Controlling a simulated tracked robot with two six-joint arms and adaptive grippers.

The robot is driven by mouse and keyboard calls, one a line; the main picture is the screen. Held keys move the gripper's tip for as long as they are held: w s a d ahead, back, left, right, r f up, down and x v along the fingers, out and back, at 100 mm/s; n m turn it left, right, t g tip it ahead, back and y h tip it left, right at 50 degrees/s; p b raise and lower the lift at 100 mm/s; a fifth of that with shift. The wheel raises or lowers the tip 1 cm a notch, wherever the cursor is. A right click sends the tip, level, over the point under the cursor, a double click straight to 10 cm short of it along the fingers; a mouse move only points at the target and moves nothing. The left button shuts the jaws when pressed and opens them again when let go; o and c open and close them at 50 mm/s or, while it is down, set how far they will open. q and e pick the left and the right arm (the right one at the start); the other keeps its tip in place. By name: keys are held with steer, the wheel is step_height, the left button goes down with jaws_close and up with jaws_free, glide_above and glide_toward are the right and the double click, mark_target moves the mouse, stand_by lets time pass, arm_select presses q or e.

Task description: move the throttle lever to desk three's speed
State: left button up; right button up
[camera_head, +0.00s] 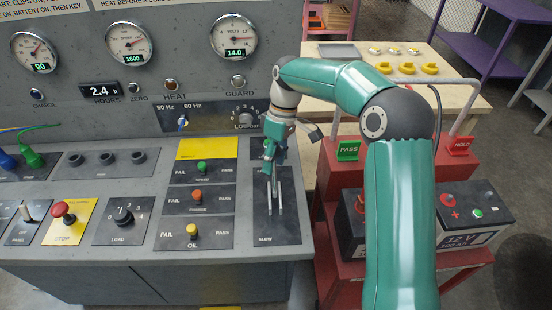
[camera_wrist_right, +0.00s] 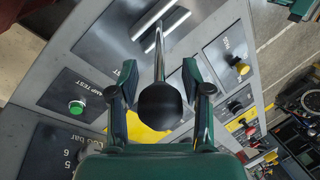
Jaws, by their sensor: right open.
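The throttle lever's round black knob (camera_wrist_right: 160,106) shows on its metal rod in the right wrist view. It lies between the two fingers of my right gripper (camera_wrist_right: 158,78), with a gap visible on each side. In the head view my right gripper (camera_head: 271,165) is over the upper part of the throttle panel (camera_head: 262,228), which is marked SLOW at its lower end. The gripper hides the knob there. The speed gauge (camera_head: 129,45) reads 1600 on its display. My left gripper is not in view.
Left of the throttle are PASS/FAIL switches for speed (camera_head: 202,167), charge (camera_head: 197,196) and oil (camera_head: 192,230). A red stop button (camera_head: 60,209) and load knob (camera_head: 124,216) are further left. A red cart (camera_head: 325,245) with batteries stands right of the console.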

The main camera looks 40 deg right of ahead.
steer(key=shift+c, duration=0.4)
jaws_close()
steer(key=shift+w, duration=0.1)
